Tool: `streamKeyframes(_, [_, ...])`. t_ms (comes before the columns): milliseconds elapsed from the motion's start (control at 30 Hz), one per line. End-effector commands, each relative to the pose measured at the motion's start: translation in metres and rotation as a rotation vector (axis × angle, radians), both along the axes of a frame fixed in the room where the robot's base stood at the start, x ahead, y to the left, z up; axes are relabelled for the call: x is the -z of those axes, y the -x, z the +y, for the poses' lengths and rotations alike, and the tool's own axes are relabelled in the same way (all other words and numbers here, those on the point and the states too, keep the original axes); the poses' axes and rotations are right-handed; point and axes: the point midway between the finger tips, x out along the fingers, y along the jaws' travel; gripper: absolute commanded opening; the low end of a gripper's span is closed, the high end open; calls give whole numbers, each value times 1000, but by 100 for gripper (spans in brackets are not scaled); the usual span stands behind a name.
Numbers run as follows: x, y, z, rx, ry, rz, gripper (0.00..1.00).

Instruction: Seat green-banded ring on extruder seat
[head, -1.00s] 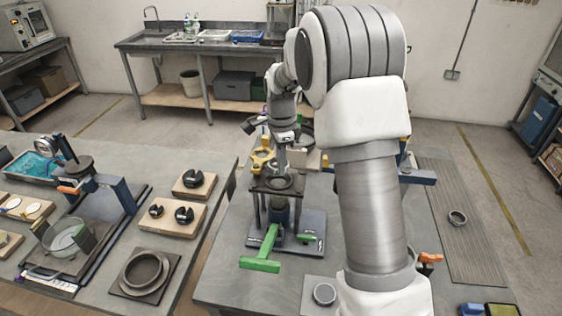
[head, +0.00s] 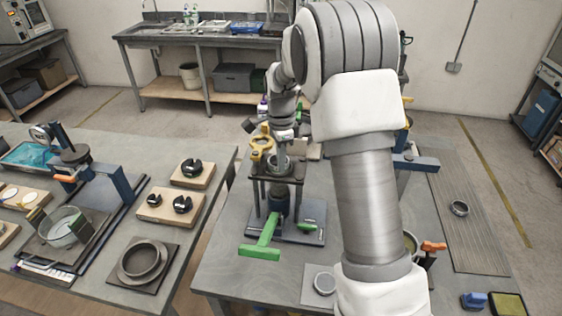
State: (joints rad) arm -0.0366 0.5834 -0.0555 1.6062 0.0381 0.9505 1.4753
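The extruder (head: 314,220) stands on the middle table, with a dark raised frame and a green T-shaped handle (head: 262,241) at its front. Its round seat (head: 278,180) is at the top of the frame. My gripper (head: 282,152) points down directly over the seat, very close to it. A grey ring shape shows at the seat under my gripper, but I cannot tell whether it is held or is part of the seat. No green band is clear on any ring. My fingers are too small and overlapped to read.
My arm hides much of the table's right half. A yellow ring-shaped fixture (head: 261,146) stands just left of my gripper. The left table holds more rings and fixtures.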

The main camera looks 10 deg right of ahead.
Motion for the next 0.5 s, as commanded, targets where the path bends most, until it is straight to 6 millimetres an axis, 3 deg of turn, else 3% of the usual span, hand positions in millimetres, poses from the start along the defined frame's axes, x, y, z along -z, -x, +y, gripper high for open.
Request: streamKeyframes(500, [8,0,0,0,0,0,0])
